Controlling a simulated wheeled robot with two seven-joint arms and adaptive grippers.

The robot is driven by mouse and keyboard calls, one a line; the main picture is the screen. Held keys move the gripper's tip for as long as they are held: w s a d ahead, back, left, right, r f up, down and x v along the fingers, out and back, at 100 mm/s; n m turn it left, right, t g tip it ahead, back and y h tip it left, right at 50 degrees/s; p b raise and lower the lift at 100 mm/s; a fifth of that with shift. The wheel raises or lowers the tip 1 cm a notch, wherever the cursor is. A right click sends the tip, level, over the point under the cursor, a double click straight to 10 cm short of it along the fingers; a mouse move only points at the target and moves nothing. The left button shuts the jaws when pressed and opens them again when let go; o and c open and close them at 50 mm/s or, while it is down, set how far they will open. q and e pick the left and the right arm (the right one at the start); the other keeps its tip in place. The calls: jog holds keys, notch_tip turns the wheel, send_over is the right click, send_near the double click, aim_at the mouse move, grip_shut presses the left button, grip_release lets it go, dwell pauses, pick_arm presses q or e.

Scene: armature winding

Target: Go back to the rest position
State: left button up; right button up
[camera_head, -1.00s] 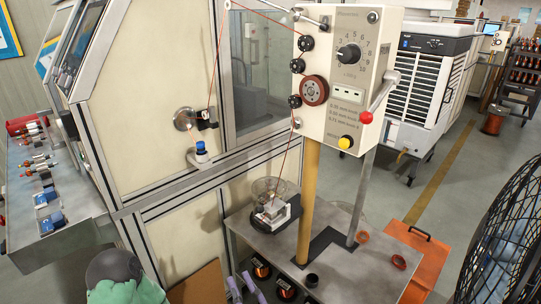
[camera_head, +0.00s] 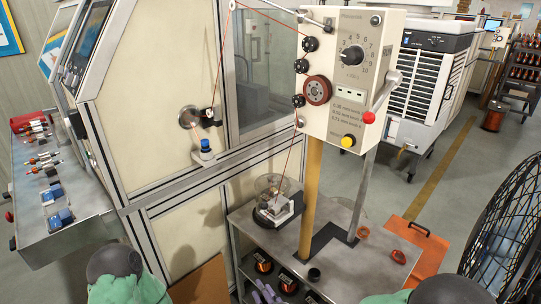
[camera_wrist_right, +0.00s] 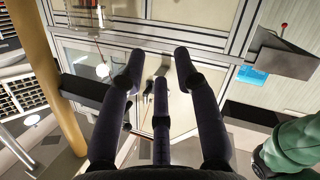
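My right gripper (camera_head: 266,293) shows as purple fingers at the bottom edge of the head view, in front of the cart's lower shelf. In the right wrist view, its three dark fingers (camera_wrist_right: 160,72) are spread apart with nothing between them. My green left arm (camera_head: 118,272) shows at the bottom left of the head view, but its gripper is out of frame. Part of my right arm (camera_head: 450,291) shows at the bottom right.
A cart (camera_head: 340,273) carries a yellow pole (camera_head: 311,200) and a white tensioner box (camera_head: 345,75). Wire runs to the winding machine (camera_head: 150,90). A black fan (camera_head: 510,230) stands at right, a tool bench (camera_head: 80,235) at left. Open floor (camera_head: 445,210) lies behind the cart.

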jog(key=s+d+f+m+g+h, duration=0.1)
jog(key=d+f+m+g, duration=0.1)
jog(key=f, duration=0.3)
jog(key=s+d+f+m+g+h+p, duration=0.1)
jog(key=d+f+m+g, duration=0.15)
jog(key=f, duration=0.35)
jog(key=s+d+f+m+g+h, duration=0.1)
jog(key=d+f+m+g, duration=0.15)
jog(key=f, duration=0.25)
jog(key=s+d+f+m+g+p, duration=0.1)
jog(key=s+d+f+m+g, duration=0.1)
jog(key=s+f+m+g, duration=0.1)
jog(key=s+d+f+m+g, duration=0.2)
jog(key=s+f+m, duration=0.3)
jog(key=s, duration=0.5)
notch_tip(320, 180, down, 3)
jog(key=shift+d+r+g+p, duration=0.15)
jog(key=shift+d+g+p, duration=0.25)
jog(key=shift+g, duration=0.4)
